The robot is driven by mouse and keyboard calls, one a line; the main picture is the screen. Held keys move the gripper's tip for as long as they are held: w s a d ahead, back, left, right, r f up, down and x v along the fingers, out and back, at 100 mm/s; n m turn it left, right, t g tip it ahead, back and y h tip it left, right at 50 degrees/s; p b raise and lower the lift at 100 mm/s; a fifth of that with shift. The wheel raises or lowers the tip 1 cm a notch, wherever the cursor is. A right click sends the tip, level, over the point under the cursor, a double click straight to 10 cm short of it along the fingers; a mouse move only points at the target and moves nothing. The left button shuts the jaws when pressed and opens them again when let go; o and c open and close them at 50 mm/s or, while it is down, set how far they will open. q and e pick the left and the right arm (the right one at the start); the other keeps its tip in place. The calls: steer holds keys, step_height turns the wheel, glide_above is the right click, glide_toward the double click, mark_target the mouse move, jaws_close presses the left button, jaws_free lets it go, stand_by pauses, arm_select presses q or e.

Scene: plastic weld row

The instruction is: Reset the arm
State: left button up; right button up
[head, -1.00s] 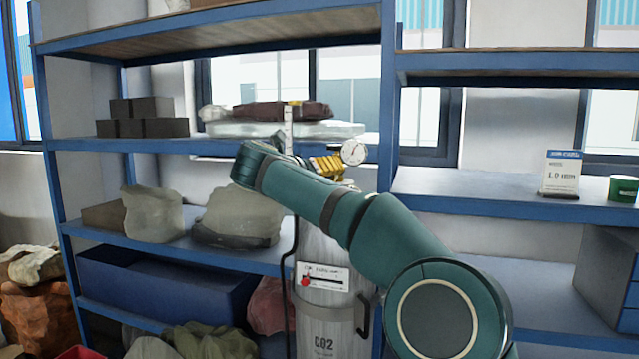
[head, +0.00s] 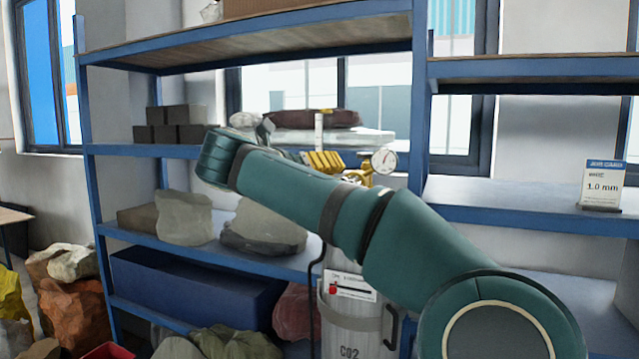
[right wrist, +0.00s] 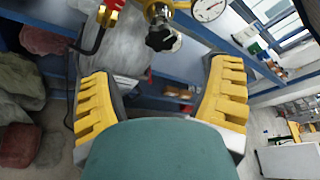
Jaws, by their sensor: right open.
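My right arm crosses the head view from the lower right, its teal wrist end in front of the shelf. In the right wrist view my right gripper (right wrist: 163,68) is open, its two yellow ridged fingers wide apart with nothing between them touching either. A yellow ridged finger (head: 325,161) also shows in the head view behind the arm, beside the gauge. A grey CO2 cylinder (head: 350,325) stands behind the arm, partly hidden by it. In the right wrist view its black valve knob (right wrist: 163,38) lies beyond the finger gap. My left gripper is out of view.
A blue shelf rack (head: 240,263) holds dark blocks (head: 180,128), wrapped bundles and grey sacks (head: 265,228). A pressure gauge (head: 384,161) sits above the cylinder. A 1.0 mm sign (head: 602,185) stands on the right shelf. Sacks (head: 75,290) lie on the floor at left.

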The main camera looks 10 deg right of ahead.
steer(key=w+f+n+t+y, duration=0.1)
steer(key=w+f+n+t, duration=0.2)
steer(key=f, duration=0.4)
steer(key=w+a+f+n+t+y, duration=0.1)
steer(key=w+f+n, duration=0.3)
steer(key=f+n, duration=0.2)
steer(key=w+f+n+t, duration=0.2)
steer(key=w+f+n, duration=0.15)
steer(key=f, duration=0.35)
steer(key=s+a+f+n+g+y, duration=0.15)
steer(key=f+n+y, duration=0.35)
steer(key=f, duration=0.6)
steer(key=s+f+n+y, duration=0.2)
steer(key=f+n, duration=0.5)
steer(key=f, duration=0.4)
steer(key=s+f+n+g+y, duration=0.4)
steer(key=s+f+n+g, duration=0.25)
steer(key=s+f, duration=1)
steer(key=s+f+n+g+y, duration=0.1)
steer(key=s+f+n+g, duration=0.1)
steer(key=s, duration=0.7)
steer(key=s+f+n+g, duration=0.2)
steer(key=s+f+g, duration=0.2)
steer(key=s, duration=0.5)
step_height(320, 180, down, 2)
steer(key=shift+d+f+y, duration=0.15)
steer(key=shift+d+y, duration=0.1)
steer(key=shift+y, duration=0.15)
